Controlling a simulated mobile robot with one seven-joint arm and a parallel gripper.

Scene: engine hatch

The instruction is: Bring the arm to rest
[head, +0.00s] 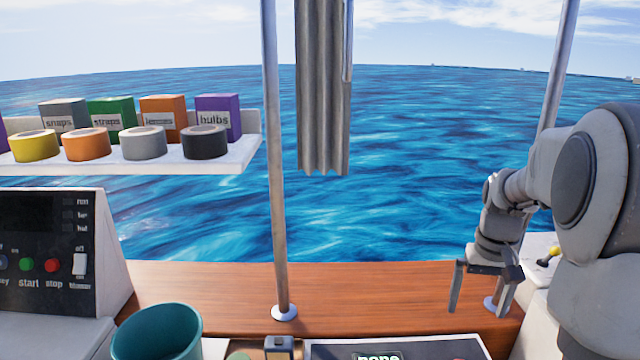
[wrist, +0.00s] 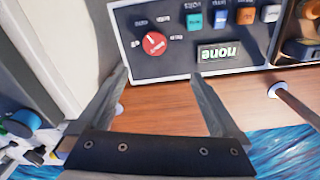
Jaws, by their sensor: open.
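My gripper (head: 478,308) hangs at the right of the head view, fingers pointing down, above the right end of the wooden ledge (head: 390,290). My arm reaches in from the right edge and is bent. In the wrist view my gripper (wrist: 160,76) has its two fingers spread wide with nothing between them. Beyond the fingertips lie bare wood and a control panel (wrist: 180,55) with a red knob (wrist: 154,43), coloured switches and a small display (wrist: 217,52). The fingers appear apart from the panel.
A shelf (head: 200,160) with labelled boxes and tape rolls is at left, above a start/stop console (head: 45,245). A teal bucket (head: 160,335) stands at the front. Metal poles (head: 272,150) rise from the ledge. A grey curtain (head: 322,90) hangs in the middle.

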